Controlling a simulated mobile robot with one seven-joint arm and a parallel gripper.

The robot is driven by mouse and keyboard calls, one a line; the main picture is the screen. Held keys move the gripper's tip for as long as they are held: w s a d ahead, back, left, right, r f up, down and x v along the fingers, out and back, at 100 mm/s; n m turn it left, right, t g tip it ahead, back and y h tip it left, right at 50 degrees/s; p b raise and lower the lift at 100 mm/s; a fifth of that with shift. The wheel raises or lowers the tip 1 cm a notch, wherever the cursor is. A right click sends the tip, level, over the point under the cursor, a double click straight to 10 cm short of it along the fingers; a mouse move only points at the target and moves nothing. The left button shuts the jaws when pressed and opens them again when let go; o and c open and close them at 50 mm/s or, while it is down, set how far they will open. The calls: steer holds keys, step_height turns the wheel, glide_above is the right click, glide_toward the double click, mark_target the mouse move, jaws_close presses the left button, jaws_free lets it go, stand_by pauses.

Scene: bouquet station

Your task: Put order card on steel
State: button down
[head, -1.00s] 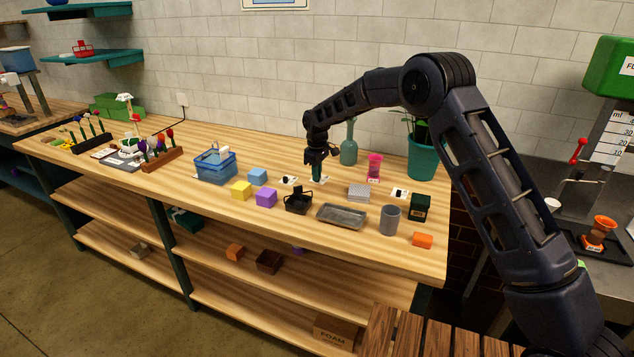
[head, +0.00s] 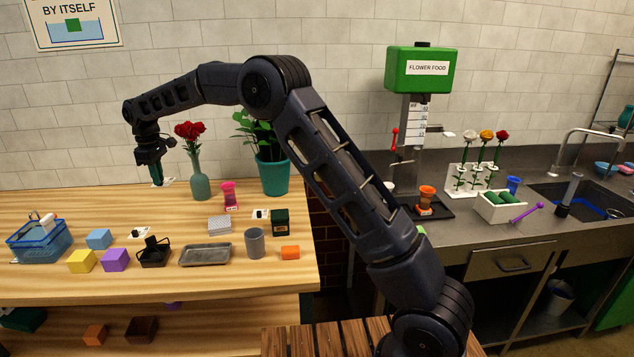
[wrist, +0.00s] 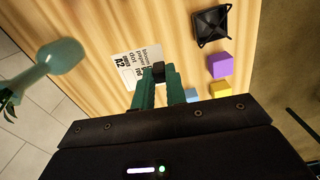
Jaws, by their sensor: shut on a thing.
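My gripper (head: 157,178) is shut on the order card (head: 168,182), a small white card with black print, and holds it above the back of the wooden table. In the wrist view the card (wrist: 136,66) sticks out past the green fingertips (wrist: 160,74), and its print includes "A2". The fingers cover part of it.
A vase of red roses (head: 200,185) stands just right of my gripper, with a potted plant (head: 275,177) beyond. The flower food dispenser (head: 420,70), a flower rack (head: 470,180), a white box (head: 500,207) and a sink (head: 585,200) occupy the counter.

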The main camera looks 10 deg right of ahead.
steer(key=w+d+f+m, duration=0.1)
steer(key=w+d+m, duration=0.45)
steer(key=d, duration=1.85)
steer(key=w+d+m, duration=0.3)
steer(key=d+m, duration=0.6)
steer(key=d, duration=1.4)
steer(key=w+d+f+m, duration=0.1)
steer(key=w+d+m, duration=0.5)
steer(key=d, duration=1.8)
steer(key=s+d+m, duration=0.5)
steer(key=s+d, duration=0.1)
steer(key=d, duration=0.6)
steer(key=s+d+m, duration=0.5)
steer(key=s+d, duration=0.1)
steer(key=d, duration=0.5)
steer(key=s+d+m, duration=0.4)
steer(key=s+d, duration=0.2)
steer(key=d, duration=0.6)
steer(key=shift+m, duration=0.25)
steer(key=f, duration=1.5)
steer(key=shift+s+d, duration=0.2)
steer(key=shift+s, duration=0.05)
steer(key=shift+f, duration=2.35)
steer(key=shift+f, duration=0.15)
